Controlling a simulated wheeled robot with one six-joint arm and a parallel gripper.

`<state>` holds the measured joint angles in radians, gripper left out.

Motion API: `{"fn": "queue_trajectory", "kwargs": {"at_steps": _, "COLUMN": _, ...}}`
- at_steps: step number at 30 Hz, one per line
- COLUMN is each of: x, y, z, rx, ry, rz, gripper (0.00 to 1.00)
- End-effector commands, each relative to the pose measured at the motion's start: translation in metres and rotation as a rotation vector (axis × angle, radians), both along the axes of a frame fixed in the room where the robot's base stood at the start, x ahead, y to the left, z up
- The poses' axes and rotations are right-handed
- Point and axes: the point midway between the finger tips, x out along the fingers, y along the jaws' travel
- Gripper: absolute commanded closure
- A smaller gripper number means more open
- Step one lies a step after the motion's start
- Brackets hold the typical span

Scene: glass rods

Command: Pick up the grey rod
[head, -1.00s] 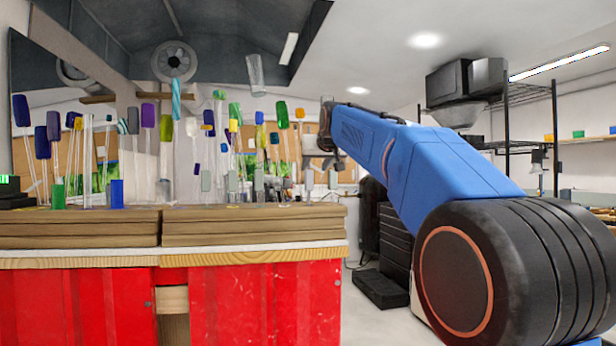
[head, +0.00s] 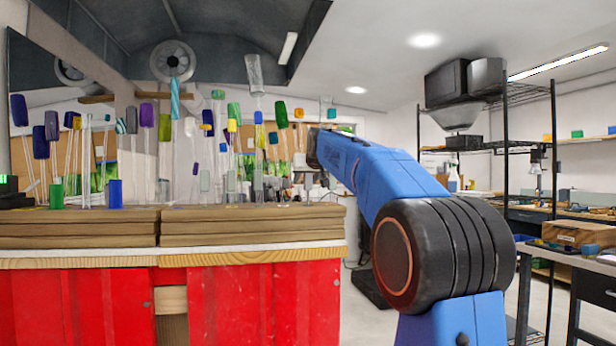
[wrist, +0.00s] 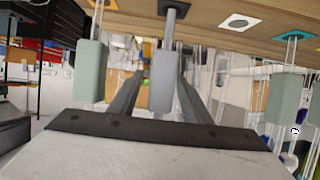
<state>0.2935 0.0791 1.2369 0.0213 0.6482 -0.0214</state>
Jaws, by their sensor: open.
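In the wrist view, the grey rod (wrist: 163,82) has a flat grey block on a thin stem, with the stem set in a black square on the wooden bench top. My gripper (wrist: 160,80) is open, with one dark finger on each side of the block. I cannot tell whether either finger touches it. In the head view, my gripper (head: 292,184) is small and low over the right end of the bench, among the rods. I cannot single out the grey rod there for sure.
Pale green rods flank the grey one in the wrist view, one on the left (wrist: 91,70) and one on the right (wrist: 287,98). Many coloured glass rods stand on the bench (head: 250,228). A metal shelf (head: 505,150) stands at the right.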

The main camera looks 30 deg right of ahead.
Motion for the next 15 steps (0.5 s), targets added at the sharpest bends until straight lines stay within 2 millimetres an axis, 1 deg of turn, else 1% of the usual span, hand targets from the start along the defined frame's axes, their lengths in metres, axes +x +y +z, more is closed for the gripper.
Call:
{"fn": "queue_trajectory", "kwargs": {"at_steps": 3, "x": 0.0056, "y": -0.0016, "z": -0.0019, "rx": 0.0, "ry": -0.001, "rz": 0.0, "gripper": 0.56}}
{"fn": "queue_trajectory", "kwargs": {"at_steps": 8, "x": 0.0054, "y": -0.0016, "z": -0.0018, "rx": 0.0, "ry": -0.001, "rz": 0.0, "gripper": 0.56}}
{"fn": "queue_trajectory", "kwargs": {"at_steps": 11, "x": 0.0054, "y": -0.0015, "z": -0.0019, "rx": 0.0, "ry": -0.001, "rz": 0.0, "gripper": 0.78}}
{"fn": "queue_trajectory", "kwargs": {"at_steps": 12, "x": 0.0053, "y": -0.0015, "z": -0.0019, "rx": 0.0, "ry": -0.001, "rz": 0.0, "gripper": 0.87}}
{"fn": "queue_trajectory", "kwargs": {"at_steps": 13, "x": 0.0053, "y": -0.0015, "z": -0.0019, "rx": 0.0, "ry": -0.001, "rz": 0.0, "gripper": 0.94}}
{"fn": "queue_trajectory", "kwargs": {"at_steps": 14, "x": 0.0053, "y": -0.0015, "z": -0.0019, "rx": 0.0, "ry": -0.001, "rz": 0.0, "gripper": 1.0}}
{"fn": "queue_trajectory", "kwargs": {"at_steps": 15, "x": 0.0053, "y": -0.0015, "z": -0.0019, "rx": 0.0, "ry": -0.001, "rz": 0.0, "gripper": 1.0}}
